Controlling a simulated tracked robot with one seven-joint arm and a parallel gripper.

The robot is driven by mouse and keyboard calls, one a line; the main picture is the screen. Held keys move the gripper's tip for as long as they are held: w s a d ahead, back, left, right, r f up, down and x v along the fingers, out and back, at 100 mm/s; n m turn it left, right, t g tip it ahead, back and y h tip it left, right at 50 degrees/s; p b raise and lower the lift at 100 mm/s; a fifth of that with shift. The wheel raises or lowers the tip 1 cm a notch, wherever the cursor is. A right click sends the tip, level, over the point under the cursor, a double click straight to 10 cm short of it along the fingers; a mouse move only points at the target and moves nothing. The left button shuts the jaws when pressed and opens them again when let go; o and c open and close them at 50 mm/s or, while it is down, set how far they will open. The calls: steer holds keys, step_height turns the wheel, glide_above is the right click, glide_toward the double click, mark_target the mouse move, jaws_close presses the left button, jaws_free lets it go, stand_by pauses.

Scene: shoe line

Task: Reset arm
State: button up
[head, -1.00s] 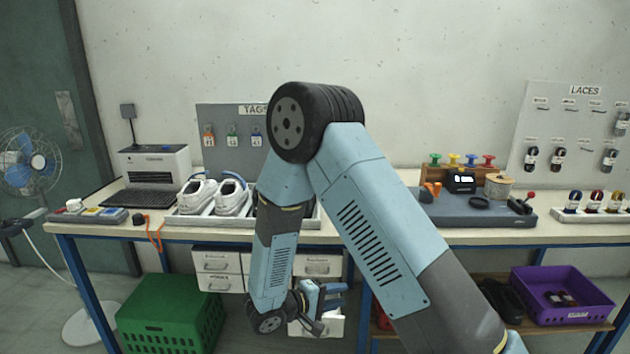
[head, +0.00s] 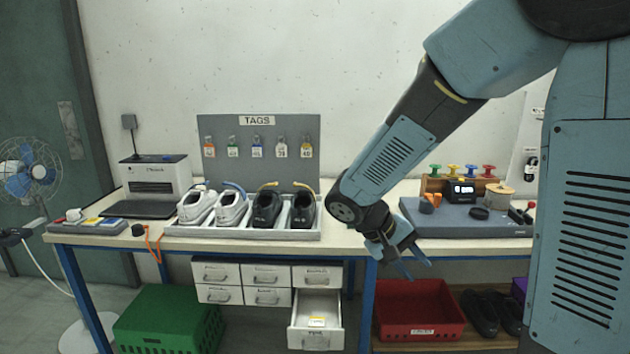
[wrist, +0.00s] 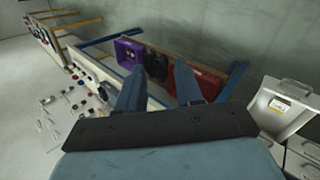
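My gripper (head: 408,262) hangs at the front edge of the workbench (head: 350,240) in the head view, to the right of the open drawer and above the red crate. My arm reaches down to it from the upper right. In the wrist view my gripper's two blue fingers (wrist: 156,88) stand apart with nothing between them. It holds nothing.
A drawer (head: 316,322) is pulled out under the bench. A shoe tray (head: 245,235) with white and black shoes stands on top. A grey mat (head: 455,225) with spools lies to the right. A green crate (head: 165,322) and a red crate (head: 420,318) sit below.

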steer(key=s+d+r+m+t+y, duration=0.2)
steer(key=s+r+t+y, duration=0.3)
steer(key=s+r, duration=0.8)
steer(key=d+y, duration=0.1)
steer(key=y, duration=0.2)
steer(key=shift+s+r+t, duration=0.15)
steer(key=shift+r+t, duration=0.1)
steer(key=shift+t, duration=0.15)
